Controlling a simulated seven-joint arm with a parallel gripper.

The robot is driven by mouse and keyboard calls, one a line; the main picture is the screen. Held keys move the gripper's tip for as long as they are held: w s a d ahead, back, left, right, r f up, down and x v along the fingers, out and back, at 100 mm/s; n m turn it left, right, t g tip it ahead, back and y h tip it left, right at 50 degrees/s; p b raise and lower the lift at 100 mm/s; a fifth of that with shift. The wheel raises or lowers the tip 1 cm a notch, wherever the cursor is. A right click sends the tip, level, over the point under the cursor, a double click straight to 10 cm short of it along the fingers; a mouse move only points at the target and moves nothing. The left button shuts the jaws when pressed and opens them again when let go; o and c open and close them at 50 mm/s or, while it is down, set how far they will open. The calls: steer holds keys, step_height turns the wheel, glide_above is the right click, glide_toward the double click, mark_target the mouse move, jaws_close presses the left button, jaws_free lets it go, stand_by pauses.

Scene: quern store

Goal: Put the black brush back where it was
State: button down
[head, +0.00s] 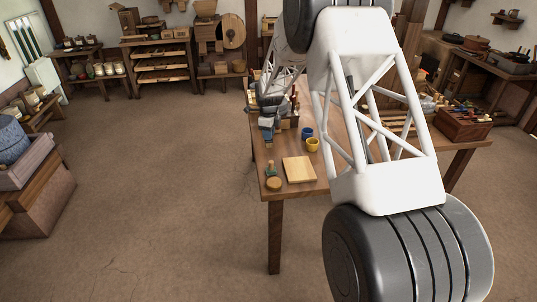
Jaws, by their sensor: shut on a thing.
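My gripper (267,137) is small in the head view, over the left edge of the wooden table (309,186), pointing down. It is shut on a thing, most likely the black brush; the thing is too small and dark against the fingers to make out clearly. Whether it touches the table cannot be told. A small green-topped object (271,168) stands on the table just below the gripper in the picture. My arm covers much of the table's middle and right.
A light wooden board (299,169) lies near the table's front left corner, with a round wooden piece (273,184) beside it. A yellow cup (312,145) and a blue cup (307,133) stand behind the board. A red-brown box (464,124) is at the right.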

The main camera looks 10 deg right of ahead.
mark_target(268, 142)
steer(key=shift+f, duration=2.4)
steer(key=shift+f, duration=1.85)
steer(key=shift+f, duration=0.15)
steer(key=c, duration=1)
jaws_free()
step_height(268, 142, up, 12)
steer(key=shift+r, duration=0.15)
